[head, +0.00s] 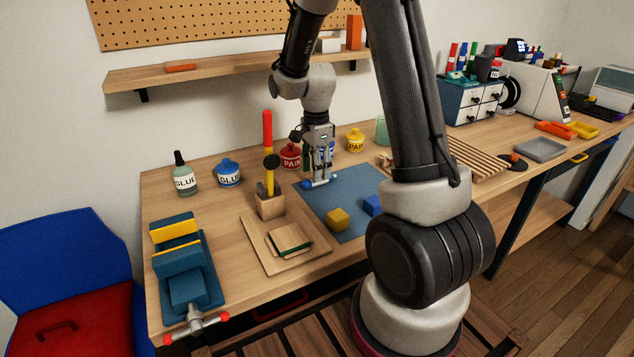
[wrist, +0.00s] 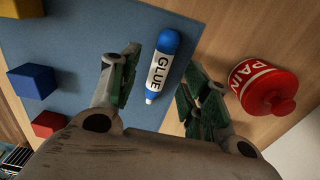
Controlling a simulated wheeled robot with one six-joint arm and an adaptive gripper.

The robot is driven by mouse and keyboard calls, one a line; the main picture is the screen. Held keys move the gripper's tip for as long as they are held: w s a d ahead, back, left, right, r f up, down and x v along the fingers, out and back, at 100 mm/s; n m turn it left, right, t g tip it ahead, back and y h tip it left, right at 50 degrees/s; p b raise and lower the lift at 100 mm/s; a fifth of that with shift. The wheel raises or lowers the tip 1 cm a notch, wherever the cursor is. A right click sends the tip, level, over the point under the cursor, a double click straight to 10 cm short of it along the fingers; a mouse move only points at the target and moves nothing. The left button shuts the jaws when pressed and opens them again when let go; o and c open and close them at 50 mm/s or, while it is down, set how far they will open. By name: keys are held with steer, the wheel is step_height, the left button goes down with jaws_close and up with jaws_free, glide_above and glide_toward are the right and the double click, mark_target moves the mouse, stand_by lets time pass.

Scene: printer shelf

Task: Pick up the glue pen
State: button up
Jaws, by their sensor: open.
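The glue pen (wrist: 163,66) is a blue tube with a white label reading GLUE and a pale tip. It lies on the blue mat (wrist: 85,40), near the mat's edge, in the wrist view. My gripper (wrist: 160,95) is open, with one finger on each side of the pen. I see a gap between the pen and each finger, and I cannot tell the height left. In the head view the pen (head: 318,183) shows as a small blue and white piece just below my gripper (head: 321,176), at the mat's back left part.
A red paint pot (head: 291,156) stands close behind the gripper. A wooden block with upright tools (head: 270,205) stands to the left. A yellow block (head: 338,218) and a blue block (head: 373,205) sit on the mat's front part. The mat's middle is clear.

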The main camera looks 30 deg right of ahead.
steer(key=shift+f, duration=1.45)
jaws_close()
steer(key=shift+w+r, duration=0.1)
steer(key=shift+r, duration=0.05)
